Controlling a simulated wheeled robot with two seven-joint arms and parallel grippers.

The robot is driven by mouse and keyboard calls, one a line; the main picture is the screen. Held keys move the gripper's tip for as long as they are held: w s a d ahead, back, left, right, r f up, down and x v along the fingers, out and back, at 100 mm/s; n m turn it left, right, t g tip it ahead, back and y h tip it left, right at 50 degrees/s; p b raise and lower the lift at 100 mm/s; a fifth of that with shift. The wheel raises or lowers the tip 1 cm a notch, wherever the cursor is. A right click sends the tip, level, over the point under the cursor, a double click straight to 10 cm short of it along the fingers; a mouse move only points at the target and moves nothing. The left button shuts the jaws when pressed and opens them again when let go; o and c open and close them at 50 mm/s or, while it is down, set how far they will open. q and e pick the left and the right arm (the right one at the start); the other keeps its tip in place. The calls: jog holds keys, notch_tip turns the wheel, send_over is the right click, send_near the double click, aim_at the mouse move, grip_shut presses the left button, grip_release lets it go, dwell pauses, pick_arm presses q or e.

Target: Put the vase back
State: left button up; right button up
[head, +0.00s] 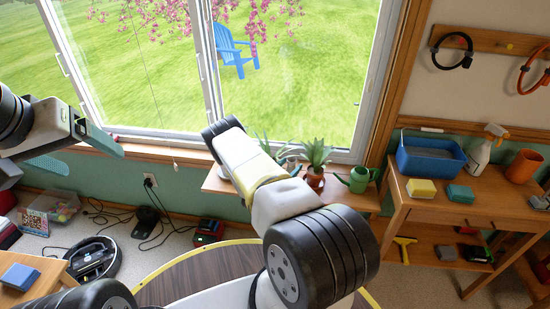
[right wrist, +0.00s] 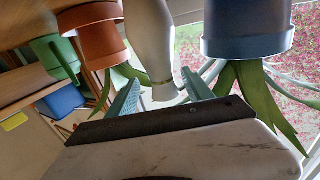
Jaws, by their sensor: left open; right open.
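The white vase (right wrist: 150,45) shows in the right wrist view, which is upside down. It stands between a terracotta pot and a blue-grey pot. My right gripper (right wrist: 161,82) is open, with one teal finger on each side of the vase's narrow neck in this view. I cannot tell whether the fingers touch it. In the head view my right arm hides this gripper and most or all of the vase. My left gripper (head: 95,163) is open and empty at the left, in front of the window wall, away from the shelf.
The window shelf (head: 219,184) also holds the terracotta pot plant (head: 315,181), the blue-grey pot (right wrist: 248,32) and a green watering can (head: 357,180). A wooden bench (head: 480,215) with a blue tub (head: 430,158) stands right. A round table (head: 200,272) lies below my right arm.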

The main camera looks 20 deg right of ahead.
aim_at(295, 159)
jog(key=x, duration=0.4)
jog(key=shift+w+d, duration=0.25)
jog(key=shift+w, duration=0.15)
grip_shut()
dwell(1.0)
